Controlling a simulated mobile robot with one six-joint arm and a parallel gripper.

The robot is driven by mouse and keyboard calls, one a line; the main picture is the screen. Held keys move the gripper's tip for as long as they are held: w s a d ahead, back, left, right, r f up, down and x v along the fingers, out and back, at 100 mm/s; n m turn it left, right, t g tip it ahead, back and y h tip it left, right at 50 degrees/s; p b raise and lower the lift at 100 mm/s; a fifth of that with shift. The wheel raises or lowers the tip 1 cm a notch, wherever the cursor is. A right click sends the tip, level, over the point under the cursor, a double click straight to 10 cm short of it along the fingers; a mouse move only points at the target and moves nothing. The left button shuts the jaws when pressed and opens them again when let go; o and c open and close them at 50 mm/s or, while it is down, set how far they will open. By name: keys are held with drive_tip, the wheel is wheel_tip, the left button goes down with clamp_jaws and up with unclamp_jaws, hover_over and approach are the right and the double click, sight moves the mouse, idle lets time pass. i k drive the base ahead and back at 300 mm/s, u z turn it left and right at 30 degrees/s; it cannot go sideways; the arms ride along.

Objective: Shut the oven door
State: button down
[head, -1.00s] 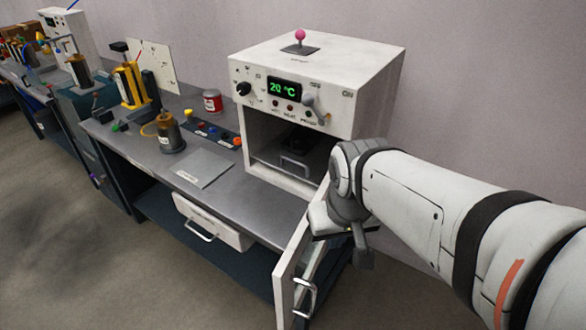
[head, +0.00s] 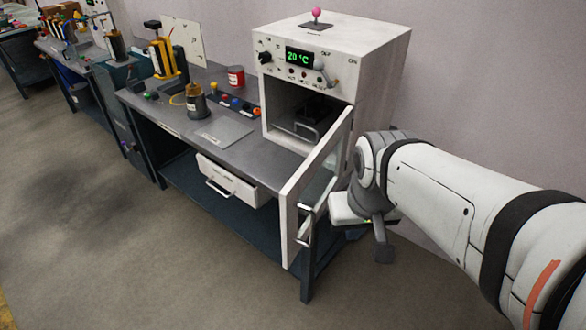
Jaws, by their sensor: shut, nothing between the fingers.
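The white oven (head: 381,75) stands at the right end of the workbench. Its display reads 20 °C. Its door (head: 290,215) is open and juts toward me from the right side of the oven's opening. The door has a glass pane and a metal handle (head: 304,238) on its right-hand face. My gripper (head: 380,240) is shut and empty, just right of the door, on the handle side. Whether it touches the door I cannot tell. A dark object and a metal handle show inside the oven chamber.
A drawer (head: 227,182) stands partly pulled out under the grey bench top (head: 259,156). The floor (head: 120,240) in front is clear.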

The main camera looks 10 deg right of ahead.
sight(292, 240)
drive_tip(key=z, duration=1.55)
drive_tip(key=k, duration=1.6)
drive_tip(key=u, duration=1.2)
drive_tip(key=i, duration=1)
